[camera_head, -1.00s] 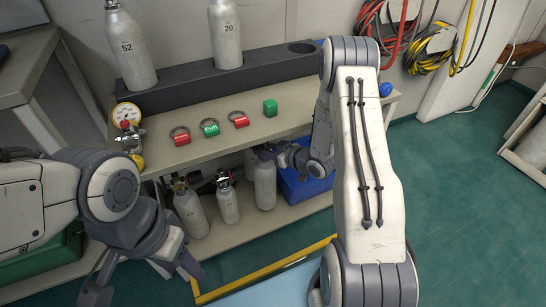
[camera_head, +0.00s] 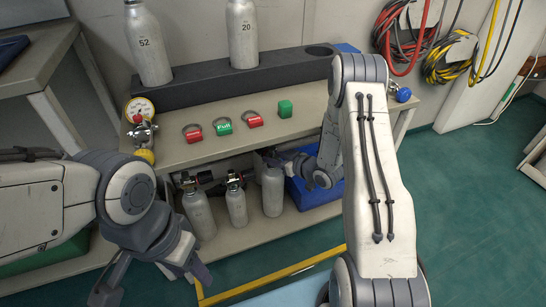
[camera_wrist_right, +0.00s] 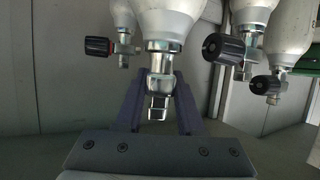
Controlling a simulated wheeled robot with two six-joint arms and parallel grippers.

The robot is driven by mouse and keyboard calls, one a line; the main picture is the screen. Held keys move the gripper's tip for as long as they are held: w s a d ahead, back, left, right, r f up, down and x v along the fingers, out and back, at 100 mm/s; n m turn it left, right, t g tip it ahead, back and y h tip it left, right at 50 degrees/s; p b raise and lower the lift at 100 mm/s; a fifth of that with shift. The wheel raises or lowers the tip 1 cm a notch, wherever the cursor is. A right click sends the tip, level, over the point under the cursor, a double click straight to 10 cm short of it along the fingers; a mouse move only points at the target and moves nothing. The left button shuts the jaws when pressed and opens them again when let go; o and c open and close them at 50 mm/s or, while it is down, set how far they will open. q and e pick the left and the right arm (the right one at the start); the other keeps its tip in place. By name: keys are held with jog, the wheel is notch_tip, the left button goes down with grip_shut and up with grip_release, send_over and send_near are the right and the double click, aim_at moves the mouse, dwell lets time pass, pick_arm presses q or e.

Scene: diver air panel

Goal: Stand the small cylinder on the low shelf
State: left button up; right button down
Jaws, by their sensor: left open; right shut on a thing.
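The small grey cylinder (camera_head: 272,192) is upright at the low shelf (camera_head: 262,232), the rightmost of the cylinders there. My right gripper (camera_head: 283,160) is shut on its top end. In the right wrist view the fingers (camera_wrist_right: 160,105) close around the metal valve neck below the cylinder's pale body (camera_wrist_right: 160,18), which appears upside down. Its base appears at shelf level, but I cannot tell whether it touches. My left gripper (camera_head: 155,283) is open and empty at the lower left, in front of the shelf.
Two similar cylinders (camera_head: 199,213) (camera_head: 237,206) with black-knobbed valves stand to the left on the low shelf. A blue crate (camera_head: 315,193) is close on the right. Above, the bench top (camera_head: 215,150) carries coloured tags, a gauge (camera_head: 139,110) and a dark rack with large cylinders.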

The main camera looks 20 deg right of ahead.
jog(key=shift+w+r, duration=0.1)
jog(key=c, duration=0.9)
grip_release()
jog(key=shift+f, duration=0.2)
jog(key=o, duration=0.4)
jog(key=shift+r, duration=0.15)
jog(key=shift+s+d+r, duration=0.15)
jog(key=shift+s+r, duration=0.05)
jog(key=shift+s, duration=0.15)
jog(key=p+v, duration=0.3)
jog(key=v, duration=0.8)
jog(key=shift+s+d+p, duration=0.1)
jog(key=shift+s+p, duration=0.1)
jog(key=shift+p, duration=0.2)
